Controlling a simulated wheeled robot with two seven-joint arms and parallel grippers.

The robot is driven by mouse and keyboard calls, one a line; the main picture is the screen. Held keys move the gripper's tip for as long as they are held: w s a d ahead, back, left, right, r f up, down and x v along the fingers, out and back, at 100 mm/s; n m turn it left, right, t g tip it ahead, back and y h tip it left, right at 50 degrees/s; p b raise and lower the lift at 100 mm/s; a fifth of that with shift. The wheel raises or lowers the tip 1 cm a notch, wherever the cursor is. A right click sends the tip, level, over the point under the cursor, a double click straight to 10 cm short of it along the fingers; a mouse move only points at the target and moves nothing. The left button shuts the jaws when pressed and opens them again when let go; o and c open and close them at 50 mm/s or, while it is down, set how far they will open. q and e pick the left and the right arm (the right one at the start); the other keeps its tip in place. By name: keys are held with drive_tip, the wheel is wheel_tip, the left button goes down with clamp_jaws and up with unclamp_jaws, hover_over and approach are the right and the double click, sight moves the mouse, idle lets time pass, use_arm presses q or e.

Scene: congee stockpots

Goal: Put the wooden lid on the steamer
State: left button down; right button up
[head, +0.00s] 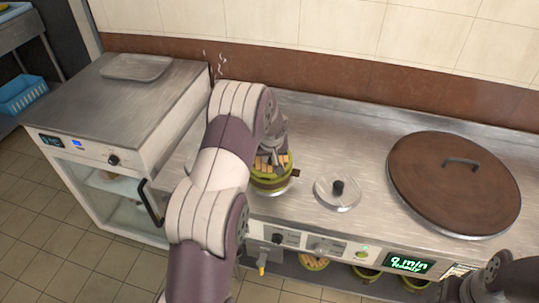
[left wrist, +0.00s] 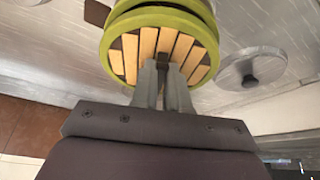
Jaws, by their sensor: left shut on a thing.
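My left gripper (head: 272,150) reaches down over the counter at a round, green-rimmed steamer (head: 270,186), partly hidden by my arm. In the left wrist view, my left gripper (left wrist: 165,72) is shut on the small dark knob of a round wooden lid (left wrist: 147,44) with pale slats and a green rim. The lid also shows in the head view (head: 283,160). More green rim shows just beyond it; I cannot tell whether the lid rests on the steamer or is held just above it. A dark part of my right arm shows at the lower right; its fingers are not clear.
A clear lid with a black knob (head: 338,190) lies right of the steamer. A large brown lid (head: 425,187) with a handle covers the counter's right side. A steel cabinet (head: 113,100) bearing a tray (head: 136,67) stands left. Several green-rimmed items sit below the counter.

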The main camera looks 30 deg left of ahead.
use_arm(q)
drive_tip(key=shift+s+d+b, duration=0.2)
drive_tip(key=shift+s+b, duration=0.1)
drive_tip(key=shift+b, duration=0.05)
idle(0.9)
drive_tip(key=shift+f+b, duration=0.6)
drive_tip(key=shift+b, duration=0.1)
drive_tip(key=c, duration=1.4)
unclamp_jaws()
drive_tip(key=shift+r, duration=0.1)
drive_tip(key=p+v, duration=0.5)
drive_tip(key=v, duration=0.6)
